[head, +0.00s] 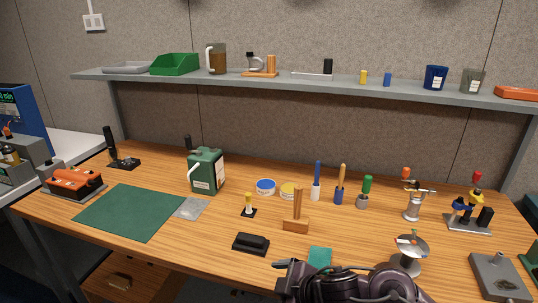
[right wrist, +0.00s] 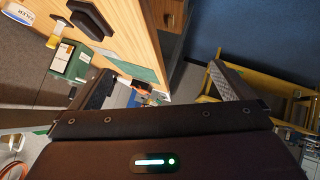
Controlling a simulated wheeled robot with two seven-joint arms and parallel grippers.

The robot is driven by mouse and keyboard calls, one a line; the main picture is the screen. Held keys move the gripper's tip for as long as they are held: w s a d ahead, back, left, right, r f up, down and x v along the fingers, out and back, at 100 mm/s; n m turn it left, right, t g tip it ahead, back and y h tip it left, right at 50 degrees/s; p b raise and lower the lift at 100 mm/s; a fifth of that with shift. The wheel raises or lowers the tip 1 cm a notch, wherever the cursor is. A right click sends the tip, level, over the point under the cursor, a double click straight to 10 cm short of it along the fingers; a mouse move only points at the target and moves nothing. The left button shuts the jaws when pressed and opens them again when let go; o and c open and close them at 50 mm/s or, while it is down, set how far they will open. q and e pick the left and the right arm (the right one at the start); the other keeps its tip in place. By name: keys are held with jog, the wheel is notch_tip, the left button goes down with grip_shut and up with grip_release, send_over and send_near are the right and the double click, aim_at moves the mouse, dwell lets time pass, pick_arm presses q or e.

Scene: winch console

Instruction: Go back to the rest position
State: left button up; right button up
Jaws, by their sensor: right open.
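My right arm shows as a dark shape at the bottom of the head view, in front of the bench's near edge. In the right wrist view my right gripper (right wrist: 158,82) has its two dark fingers spread wide, with nothing between them. It is beside the wooden bench (right wrist: 155,45), whose edge runs past the fingers. I cannot see it touching anything. My left gripper is in neither view.
On the bench (head: 150,247) stand a green can (head: 206,171), a black block (head: 251,243), a wooden stand (head: 296,222) and a metal dish stand (head: 408,253). A green mat (head: 130,211) lies left. A grey shelf (head: 300,81) runs behind. A yellow frame (right wrist: 265,75) shows right in the wrist view.

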jog(key=s+d+f+m+g+h, duration=0.1)
jog(key=s+d+f+m+h, duration=0.25)
jog(key=s+d+m, duration=0.45)
jog(key=s+d+f+m+g+h, duration=0.1)
jog(key=s+d+f+m+h, duration=0.25)
jog(key=s+d+m, duration=0.45)
notch_tip(320, 180, down, 28)
jog(key=s+d+n+g, duration=0.2)
jog(key=s, duration=0.1)
jog(key=s+d+f, duration=0.2)
jog(key=s+f, duration=0.8)
jog(key=s+d+f+g, duration=0.1)
jog(key=s+d+f, duration=0.1)
jog(key=s+f, duration=0.8)
jog(key=shift+h, duration=0.4)
